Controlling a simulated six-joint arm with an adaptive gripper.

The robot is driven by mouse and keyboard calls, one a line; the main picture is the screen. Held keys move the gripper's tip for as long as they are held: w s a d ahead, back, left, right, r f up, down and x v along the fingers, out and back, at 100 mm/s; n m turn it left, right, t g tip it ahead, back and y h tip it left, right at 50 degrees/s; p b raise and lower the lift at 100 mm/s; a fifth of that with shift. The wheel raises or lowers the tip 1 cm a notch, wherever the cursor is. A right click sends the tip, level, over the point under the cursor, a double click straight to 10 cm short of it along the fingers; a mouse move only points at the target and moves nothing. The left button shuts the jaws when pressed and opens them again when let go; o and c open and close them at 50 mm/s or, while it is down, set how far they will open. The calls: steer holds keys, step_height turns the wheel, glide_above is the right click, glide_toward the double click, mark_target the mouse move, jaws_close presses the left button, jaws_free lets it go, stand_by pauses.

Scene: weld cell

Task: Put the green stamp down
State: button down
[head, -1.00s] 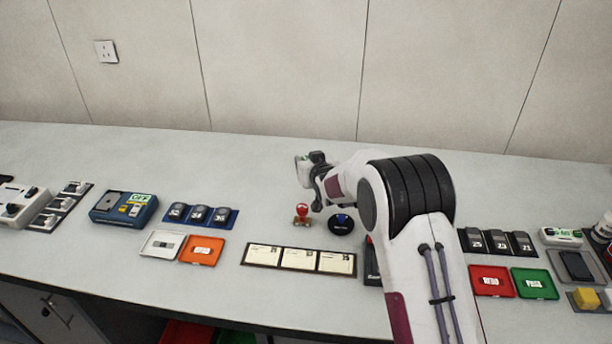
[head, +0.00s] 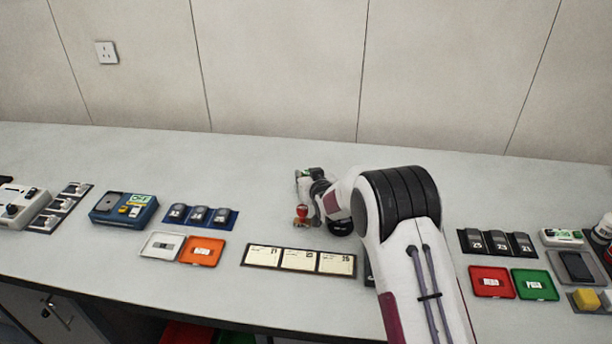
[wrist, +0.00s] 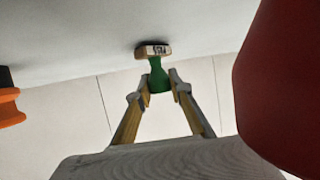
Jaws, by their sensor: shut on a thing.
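In the wrist view my gripper (wrist: 160,88) is shut on the green stamp (wrist: 157,76), its two fingers on either side of the green handle. The stamp's wooden base (wrist: 153,50) points toward the grey bench surface; I cannot tell whether it touches. In the head view my gripper (head: 312,207) is low over the bench, right by the red stamp (head: 302,213), and I cannot make out the green stamp there. A large blurred red shape, likely the red stamp (wrist: 282,85), fills the right of the wrist view.
A dark round pad (head: 341,227) is beside my gripper, partly covered by my arm. A card strip (head: 299,270) lies in front. Orange (head: 202,262) and white (head: 161,255) trays lie to the left. The bench behind is clear.

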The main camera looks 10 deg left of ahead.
steer(key=shift+f, duration=0.15)
steer(key=c, duration=1.8)
jaws_free()
steer(key=shift+r, duration=0.2)
steer(key=shift+v, duration=5.95)
